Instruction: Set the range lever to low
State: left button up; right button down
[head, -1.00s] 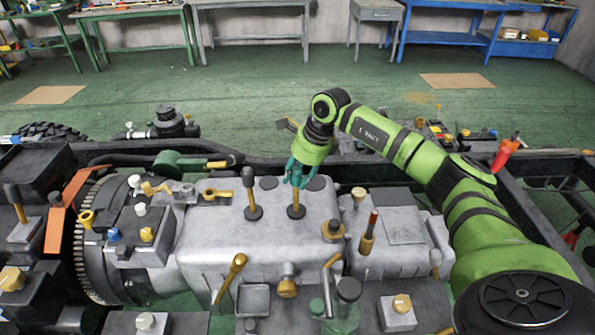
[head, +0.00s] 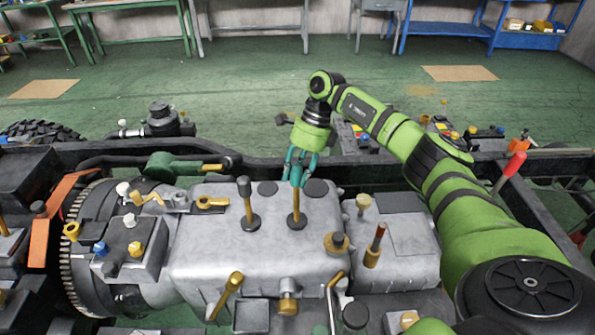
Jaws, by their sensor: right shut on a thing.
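Two levers with yellow shafts stand side by side on top of the grey gearbox housing (head: 290,258). The left lever (head: 247,203) has a black knob and a black round base, and it is free. My right gripper (head: 298,180) comes down from above and is shut on the top of the right lever (head: 296,208). The teal fingers hide that lever's knob; its yellow shaft and black base show below them. I cannot read any label saying which lever is the range lever. My left gripper is not in view.
A red-topped lever (head: 375,245) and a brass cap (head: 337,243) stand right of the held lever. A yellow lever (head: 230,285) leans in front. The dark chassis rail (head: 255,160) runs behind the housing. Green floor beyond is mostly clear.

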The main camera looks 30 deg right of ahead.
jog(key=shift+w+r, duration=0.25)
jog(key=shift+w, duration=0.05)
jog(key=c, duration=1)
grip_release()
jog(key=shift+o, duration=0.3)
jog(key=shift+w+f, duration=0.15)
jog(key=shift+f, duration=0.15)
jog(key=v, duration=1.2)
jog(key=shift+s, duration=0.2)
jog(key=shift+r, duration=0.15)
